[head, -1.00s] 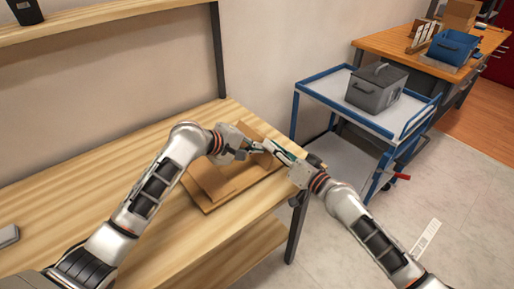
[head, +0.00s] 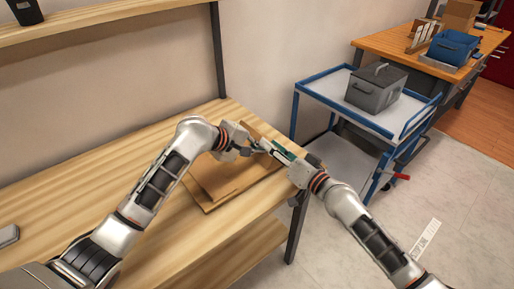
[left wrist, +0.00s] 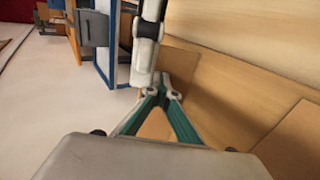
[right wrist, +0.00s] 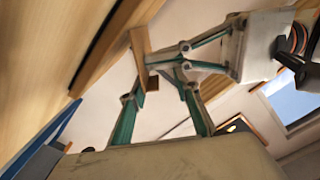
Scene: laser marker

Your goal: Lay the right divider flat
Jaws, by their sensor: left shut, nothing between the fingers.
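A brown tray-like piece (head: 207,209) lies on the wooden table near its right end, with a brown panel (head: 228,180) low across it. Which part is the right divider is hard to tell. A thin brown strip (right wrist: 141,45) stands out past the fingers in the right wrist view. My left gripper (head: 250,153) is shut and empty, over the far right part of the piece. A brown panel (left wrist: 215,100) lies beside its fingers in the left wrist view. My right gripper (head: 262,146) is close by at the piece's right side, its fingertips (right wrist: 160,80) apart. The grippers partly hide the piece's right edge.
A blue cart (head: 310,85) with a grey lidded box (head: 375,92) stands right of the table. An orange-topped bench (head: 395,45) stands behind it with a blue bin (head: 452,48). The table's left part (head: 90,170) is mostly clear.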

